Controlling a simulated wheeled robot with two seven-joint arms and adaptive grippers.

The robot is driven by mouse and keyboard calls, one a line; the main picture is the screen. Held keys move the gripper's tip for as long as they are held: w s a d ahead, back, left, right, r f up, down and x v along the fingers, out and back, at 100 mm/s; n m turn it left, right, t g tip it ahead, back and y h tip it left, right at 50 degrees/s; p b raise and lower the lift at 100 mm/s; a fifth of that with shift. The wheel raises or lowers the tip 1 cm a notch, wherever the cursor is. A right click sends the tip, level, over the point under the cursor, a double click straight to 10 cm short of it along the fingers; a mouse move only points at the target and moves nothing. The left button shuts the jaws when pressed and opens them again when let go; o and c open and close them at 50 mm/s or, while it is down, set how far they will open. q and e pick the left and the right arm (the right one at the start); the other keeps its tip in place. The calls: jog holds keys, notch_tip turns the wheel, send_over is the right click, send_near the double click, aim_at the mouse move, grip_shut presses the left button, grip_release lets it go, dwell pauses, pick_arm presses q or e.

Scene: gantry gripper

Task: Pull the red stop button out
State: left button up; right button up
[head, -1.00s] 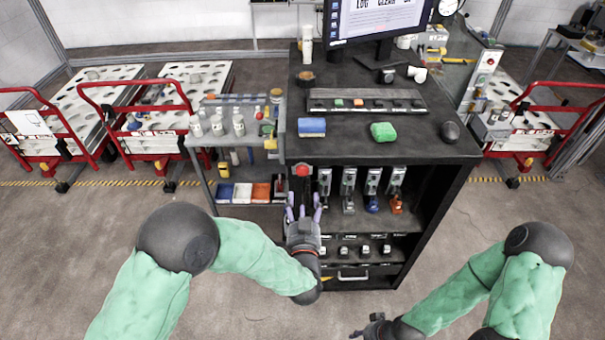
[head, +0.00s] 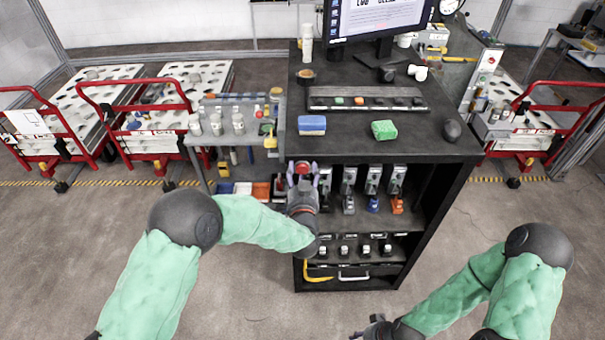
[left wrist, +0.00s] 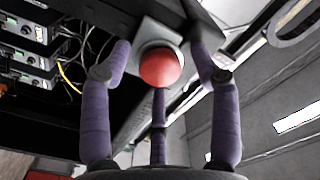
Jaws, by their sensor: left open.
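The red stop button (left wrist: 160,68) is a round red mushroom head on a pale grey collar, under the edge of the black bench top. In the head view the red button (head: 302,168) shows at the front left corner of the black bench. My left gripper (head: 302,178) is just in front of it, fingers pointing at it. In the left wrist view the purple fingers of my left gripper (left wrist: 160,75) are spread open around the button, with gaps at the sides. Contact cannot be told. My right gripper (head: 372,330) is low at the bottom edge, small and partly out of frame.
The black bench (head: 400,150) carries a blue sponge (head: 312,125), a green sponge (head: 384,130) and a monitor (head: 380,18). Its shelves hold several small devices beside the button. A grey side table (head: 205,155) stands to the left. The floor in front is clear.

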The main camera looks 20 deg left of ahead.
pick_arm(q)
grip_shut()
jog(key=shift+s+d, duration=0.15)
jog(key=shift+s, duration=0.25)
grip_release()
jog(key=shift+s, duration=0.1)
jog(key=v, duration=1.2)
dwell(0.3)
